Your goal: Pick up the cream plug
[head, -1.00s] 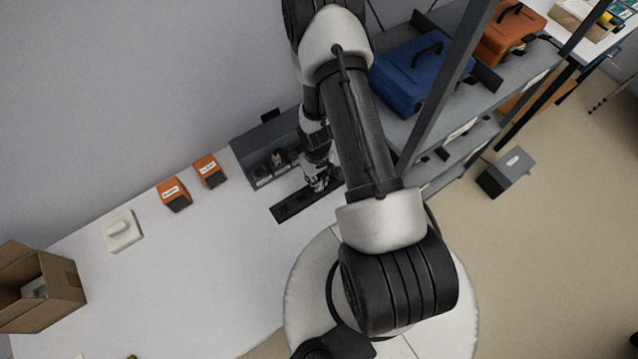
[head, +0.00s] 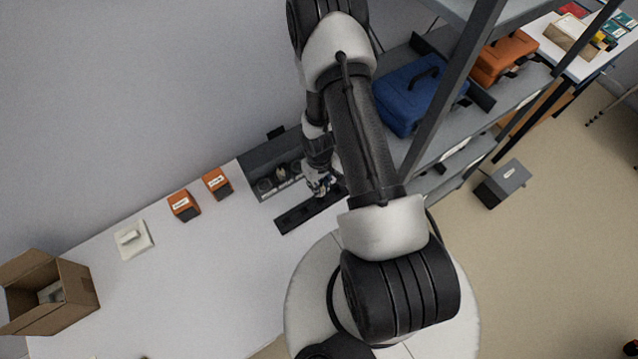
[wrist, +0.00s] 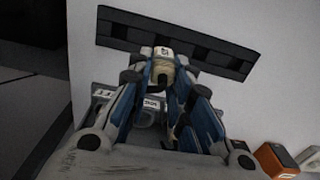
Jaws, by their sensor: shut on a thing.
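The cream plug (wrist: 163,58), with a small dark-marked label on its end, sits between the blue-padded fingers of my gripper (wrist: 164,78) in the wrist view. The gripper is shut on it. In the head view my gripper (head: 322,184) is over the far right part of the white bench, and the plug is too small and covered to make out there. A long black slotted strip (head: 292,221) lies beside the gripper; it also shows beyond the fingertips in the wrist view (wrist: 120,27). I cannot tell whether the plug touches the strip.
A grey bin (head: 262,160) with dark round items stands behind the gripper against the wall. Two orange boxes (head: 184,206), (head: 217,184), a cream block on a plate (head: 132,240) and an open carton (head: 62,300) stand to the left. A grey shelf with a blue case (head: 408,95) is right.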

